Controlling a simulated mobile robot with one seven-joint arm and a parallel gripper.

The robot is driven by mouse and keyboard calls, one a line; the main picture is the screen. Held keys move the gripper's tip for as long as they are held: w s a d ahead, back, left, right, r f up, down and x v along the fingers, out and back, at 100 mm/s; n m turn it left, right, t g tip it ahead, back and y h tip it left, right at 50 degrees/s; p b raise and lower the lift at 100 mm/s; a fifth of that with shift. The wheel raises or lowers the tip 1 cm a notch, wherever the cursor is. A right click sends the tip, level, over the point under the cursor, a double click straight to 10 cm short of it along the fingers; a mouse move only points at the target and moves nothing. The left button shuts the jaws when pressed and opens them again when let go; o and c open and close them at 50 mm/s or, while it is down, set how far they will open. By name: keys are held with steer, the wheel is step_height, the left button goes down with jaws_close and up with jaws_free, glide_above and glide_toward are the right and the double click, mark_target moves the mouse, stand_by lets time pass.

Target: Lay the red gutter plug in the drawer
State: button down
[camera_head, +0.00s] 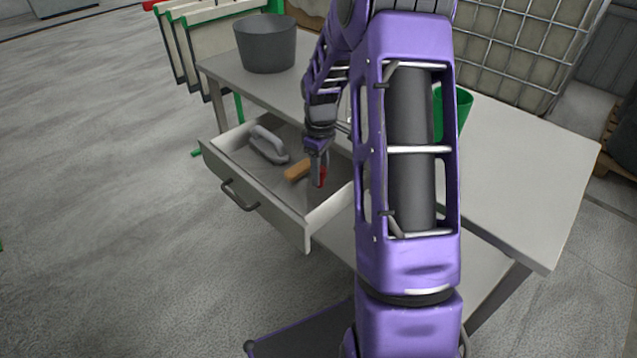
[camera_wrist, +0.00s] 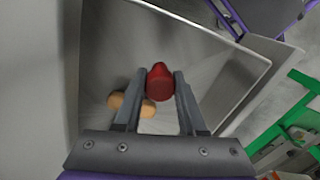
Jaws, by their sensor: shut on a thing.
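The red gutter plug (camera_wrist: 159,84) is between the two fingers of my gripper (camera_wrist: 156,92) in the wrist view, and the fingers are shut on it. In the head view a small red part of the plug (camera_head: 323,176) shows at the tip of my gripper (camera_head: 317,172). The drawer (camera_head: 308,226) is pulled open from the grey table. My gripper points down over the right part of the drawer. I cannot tell whether the plug touches the drawer floor.
A grey-handled tool (camera_head: 268,145) lies in the drawer's left part. A tan wooden piece (camera_head: 297,171) lies beside my gripper. A grey bucket (camera_head: 266,44) and a green container (camera_head: 463,108) stand on the table (camera_head: 520,170). The drawer has a dark handle (camera_head: 238,195).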

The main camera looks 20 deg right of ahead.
steer(key=shift+f+b, duration=0.35)
steer(key=shift+f, duration=1.65)
steer(key=shift+f, duration=0.1)
steer(key=shift+f, duration=0.15)
steer(key=shift+c, duration=2.4)
jaws_free()
step_height(320, 180, up, 13)
steer(key=shift+f+p, duration=0.2)
steer(key=shift+p, duration=0.85)
